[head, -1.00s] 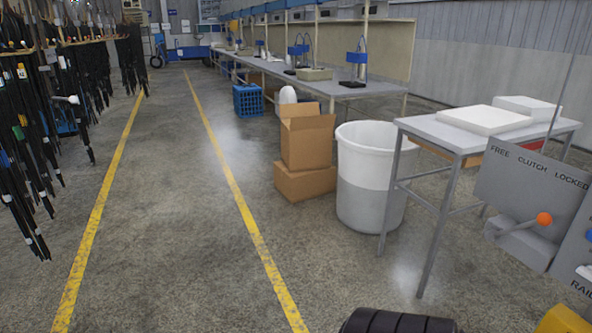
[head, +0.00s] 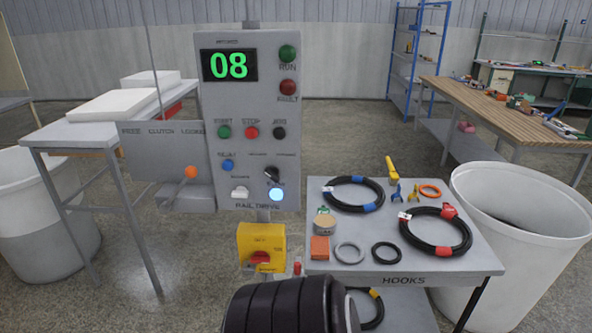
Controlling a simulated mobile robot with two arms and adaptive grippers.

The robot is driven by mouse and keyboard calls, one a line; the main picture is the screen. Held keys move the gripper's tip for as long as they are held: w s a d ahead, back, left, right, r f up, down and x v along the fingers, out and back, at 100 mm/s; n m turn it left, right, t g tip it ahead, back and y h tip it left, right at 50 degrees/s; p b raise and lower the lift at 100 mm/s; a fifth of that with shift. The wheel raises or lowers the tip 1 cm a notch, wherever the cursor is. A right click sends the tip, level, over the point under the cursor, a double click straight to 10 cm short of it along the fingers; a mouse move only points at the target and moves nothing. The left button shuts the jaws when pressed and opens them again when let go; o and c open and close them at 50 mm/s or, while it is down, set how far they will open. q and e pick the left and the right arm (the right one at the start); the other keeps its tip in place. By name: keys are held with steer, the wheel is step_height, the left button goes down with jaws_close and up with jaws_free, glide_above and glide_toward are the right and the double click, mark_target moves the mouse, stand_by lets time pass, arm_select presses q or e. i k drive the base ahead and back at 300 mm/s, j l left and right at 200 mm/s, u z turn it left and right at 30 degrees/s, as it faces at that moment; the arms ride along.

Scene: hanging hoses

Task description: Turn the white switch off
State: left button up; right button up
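A small white switch (head: 240,192) sits at the lower left of the grey control panel (head: 216,110), above the RAIL DRIVE lettering. It is too small to tell its position. Just right of it, a round lamp (head: 276,194) glows bluish white, and above that is a black knob (head: 272,174). The panel's display (head: 229,66) shows a green 08. Neither of my grippers is in the head view.
Below the panel is a yellow box (head: 262,240) with a red knob. A grey table (head: 440,272) with coiled hoses stands right of it. A lever with an orange ball (head: 190,172) is on the left plate. White bins (head: 510,190) stand on both sides.

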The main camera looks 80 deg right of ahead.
mark_target(240, 191)
steer(key=z, duration=2.45)
